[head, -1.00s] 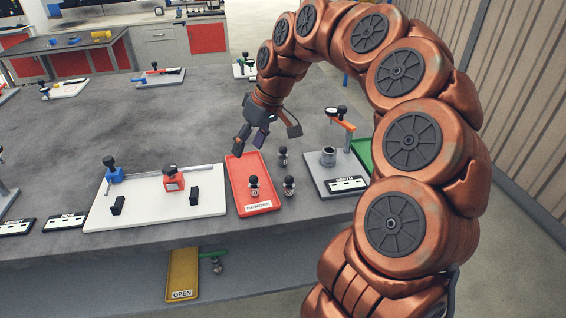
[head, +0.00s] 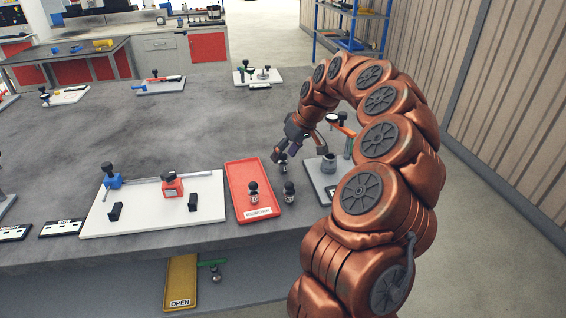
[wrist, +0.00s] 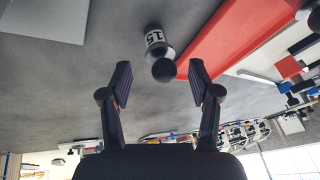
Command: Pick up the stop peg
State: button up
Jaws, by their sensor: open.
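Three small pegs with black ball knobs and white label bands are at the right part of the table. One peg (head: 283,164) stands on the bare table just right of the red tray, another (head: 289,191) stands nearer the front, and a third (head: 254,192) stands in the tray. I cannot tell from the labels which is the stop peg. My gripper (head: 298,150) is open and empty, close above the rear peg. In the wrist view, a peg (wrist: 154,40) with its band and knob shows just beyond the gap of my open gripper (wrist: 158,84).
A white board (head: 150,213) with blue and red blocks is further left. A grey plate (head: 312,172) with a cylinder (head: 328,163) stands close on the right. A yellow tray marked OPEN (head: 180,282) is below the table front.

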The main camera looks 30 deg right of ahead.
aim_at(281, 161)
jog(key=shift+p+x, duration=0.35)
jog(key=shift+x, duration=1.5)
jog(key=shift+s, duration=0.1)
grip_shut()
